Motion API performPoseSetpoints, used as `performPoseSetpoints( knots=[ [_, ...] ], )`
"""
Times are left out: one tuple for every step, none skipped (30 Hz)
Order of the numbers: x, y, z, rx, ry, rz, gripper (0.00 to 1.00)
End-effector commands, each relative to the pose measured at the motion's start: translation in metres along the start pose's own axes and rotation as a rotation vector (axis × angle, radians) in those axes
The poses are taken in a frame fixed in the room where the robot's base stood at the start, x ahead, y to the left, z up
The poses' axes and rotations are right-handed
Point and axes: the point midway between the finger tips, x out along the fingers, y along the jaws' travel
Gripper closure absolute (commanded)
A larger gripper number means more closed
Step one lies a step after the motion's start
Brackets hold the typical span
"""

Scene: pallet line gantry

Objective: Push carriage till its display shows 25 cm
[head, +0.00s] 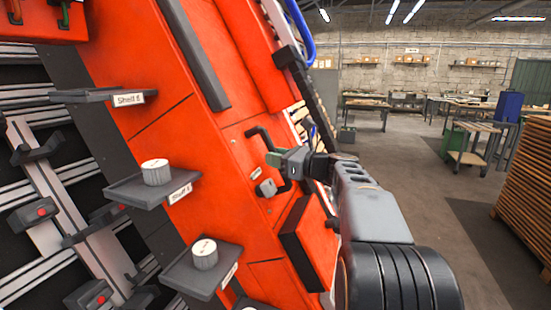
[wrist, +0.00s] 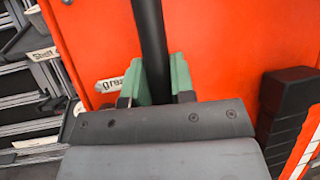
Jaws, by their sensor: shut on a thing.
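My gripper (head: 274,160) is at the orange panel (head: 232,160), with its green fingertips at a black bar handle (head: 258,138). In the wrist view, the green fingers of my gripper (wrist: 158,82) are closed around the black bar (wrist: 150,35), one on each side. I cannot tell which part is the carriage, and no display with a readable number shows in either view.
Small dark shelves with labels stick out at the left; one carries a grey round piece (head: 156,172), a lower one another (head: 204,254). Behind are metal rails (head: 50,170) with red-buttoned clamps. Open floor (head: 400,170) lies right.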

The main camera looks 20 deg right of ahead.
Motion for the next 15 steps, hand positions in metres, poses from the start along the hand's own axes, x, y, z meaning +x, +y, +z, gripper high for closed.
performPoseSetpoints(
  knots=[
    [0.0, 0.0, 0.0, 0.0, 0.0, 0.0, 1.0],
    [0.0, 0.0, 0.0, 0.0, 0.0, 0.0, 1.0],
    [0.0, 0.0, 0.0, 0.0, 0.0, 0.0, 1.0],
    [0.0, 0.0, 0.0, 0.0, 0.0, 0.0, 1.0],
    [0.0, 0.0, 0.0, 0.0, 0.0, 0.0, 1.0],
    [0.0, 0.0, 0.0, 0.0, 0.0, 0.0, 1.0],
    [0.0, 0.0, 0.0, 0.0, 0.0, 0.0, 1.0],
    [0.0, -0.001, 0.001, 0.001, 0.0, 0.0, 1.0],
    [0.001, -0.004, 0.002, 0.001, 0.001, 0.0, 1.0],
    [0.001, -0.006, 0.002, 0.001, 0.001, 0.0, 1.0],
    [0.001, -0.008, 0.003, 0.001, 0.001, 0.0, 1.0],
    [0.002, -0.011, 0.003, 0.001, 0.0, -0.001, 1.0],
    [0.002, -0.012, 0.002, 0.001, 0.0, -0.002, 1.0],
    [0.002, -0.013, 0.001, 0.0, 0.0, -0.003, 1.0],
    [0.001, -0.013, 0.0, -0.002, -0.001, -0.005, 1.0]
  ],
)
